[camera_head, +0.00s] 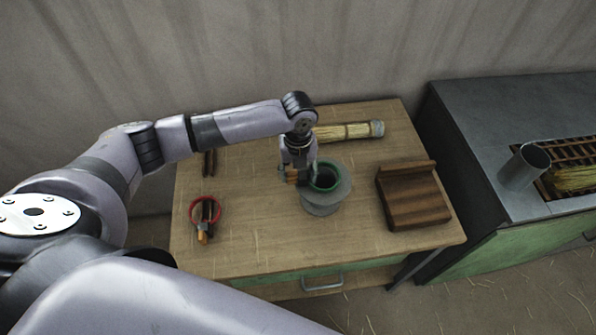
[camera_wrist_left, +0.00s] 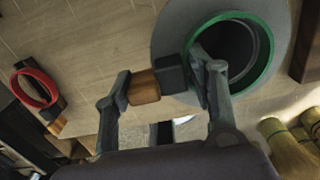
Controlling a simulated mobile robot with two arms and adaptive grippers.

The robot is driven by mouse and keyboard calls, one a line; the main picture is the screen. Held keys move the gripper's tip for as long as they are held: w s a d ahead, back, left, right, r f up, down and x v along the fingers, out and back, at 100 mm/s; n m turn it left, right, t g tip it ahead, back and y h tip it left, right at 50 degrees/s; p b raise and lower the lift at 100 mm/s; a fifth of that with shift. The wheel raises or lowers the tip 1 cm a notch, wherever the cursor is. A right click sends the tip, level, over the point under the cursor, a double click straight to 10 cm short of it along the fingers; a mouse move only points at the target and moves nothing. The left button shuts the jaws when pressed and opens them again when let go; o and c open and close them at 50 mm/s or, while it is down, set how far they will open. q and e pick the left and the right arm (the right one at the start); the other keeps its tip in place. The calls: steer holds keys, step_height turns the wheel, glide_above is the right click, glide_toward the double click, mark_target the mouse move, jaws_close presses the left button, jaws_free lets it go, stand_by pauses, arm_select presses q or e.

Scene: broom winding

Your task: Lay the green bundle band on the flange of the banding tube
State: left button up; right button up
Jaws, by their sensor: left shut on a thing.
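The green bundle band (camera_head: 338,184) is a ring with a dark block and a wooden grip (camera_wrist_left: 144,87) on its side. In the left wrist view the green band (camera_wrist_left: 262,38) circles the opening above the grey flange (camera_wrist_left: 284,14). I cannot tell whether it touches the flange. My right gripper is not in view.
A red band (camera_head: 192,208) with a similar grip lies at the table's left. A straw bundle (camera_head: 350,131) lies behind the tube. A wooden block (camera_head: 413,198) is to its right. A metal cup (camera_head: 524,166) stands on the right bench. The table (camera_head: 255,235) is clear in front.

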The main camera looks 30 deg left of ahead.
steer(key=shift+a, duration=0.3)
arm_select(q)
steer(key=o, duration=1.2)
steer(key=shift+o, duration=0.2)
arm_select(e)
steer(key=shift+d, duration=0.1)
arm_select(q)
steer(key=shift+r, duration=0.1)
step_height(320, 180, up, 12)
